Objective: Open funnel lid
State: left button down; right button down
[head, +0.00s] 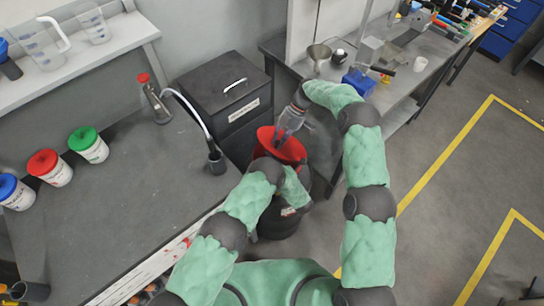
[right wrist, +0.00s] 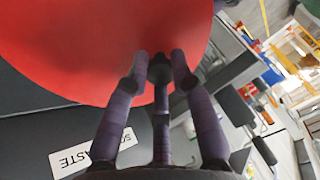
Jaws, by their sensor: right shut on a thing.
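The red funnel lid (head: 291,147) tops the dark drum (head: 277,226) in the head view, and my arms partly cover it. In the right wrist view the red lid (right wrist: 90,45) fills the upper left as a broad smooth surface. My right gripper (head: 279,143) reaches down onto the lid from above. In the right wrist view its purple-grey fingers (right wrist: 160,75) are shut at the lid's lower right edge. My left arm reaches to the near side of the drum, just below the lid; its fingertips are hidden. I cannot tell how far the lid is raised.
A dark cabinet (head: 222,90) with a white label stands behind and left of the drum. A grey workbench (head: 130,200) with several lidded jars is at left. Another bench (head: 410,85) stands behind at right. Open floor lies at right.

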jog(key=shift+d, duration=0.1)
pick_arm(q)
jog(key=shift+w+d+r+m, duration=0.15)
jog(key=shift+d+r+m, duration=0.1)
jog(key=shift+r, duration=0.25)
jog(key=shift+w+d+r+m, duration=0.15)
jog(key=shift+d+r, duration=0.1)
jog(key=shift+r, duration=0.3)
pick_arm(e)
jog(key=shift+s+f, duration=0.1)
jog(key=shift+f, duration=0.05)
pick_arm(q)
jog(key=shift+w+d, duration=0.1)
jog(key=shift+r, duration=0.1)
pick_arm(e)
jog(key=c, duration=1)
grip_release()
jog(key=shift+s+a, duration=0.1)
jog(key=shift+a, duration=0.1)
jog(key=shift+c, duration=0.2)
jog(key=shift+d, duration=0.1)
